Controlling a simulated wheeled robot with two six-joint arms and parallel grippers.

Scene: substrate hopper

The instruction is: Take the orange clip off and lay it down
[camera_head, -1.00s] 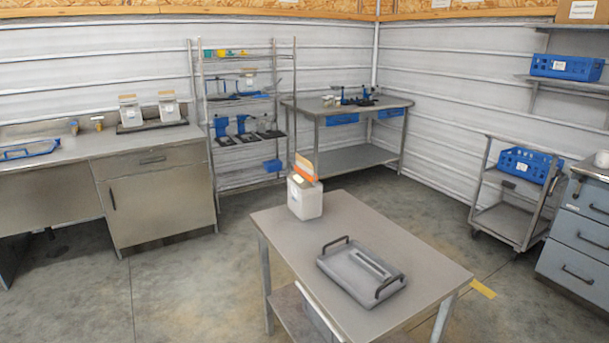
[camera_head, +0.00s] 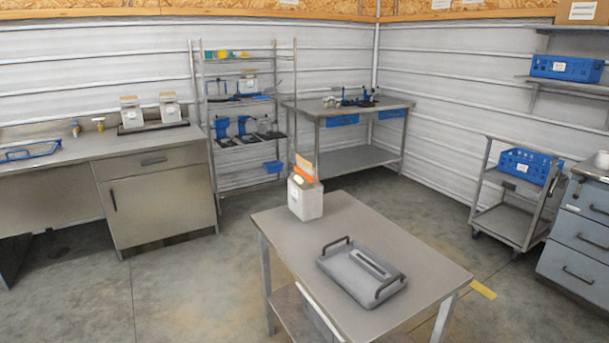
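The orange clip (camera_head: 304,176) sits at the top of a whitish container (camera_head: 306,202), just under a tan upright piece (camera_head: 306,161). The container stands upright near the far left corner of the small metal table (camera_head: 263,222). How the clip grips the tan piece is too small to tell. Neither of my grippers shows in this view.
A grey tray (camera_head: 344,274) with two dark handles lies on the same table, with bare tabletop around it. A counter (camera_head: 90,148) stands at left, a wire rack (camera_head: 238,182) and workbench (camera_head: 350,112) behind, a cart (camera_head: 501,221) at right. Open floor surrounds the table.

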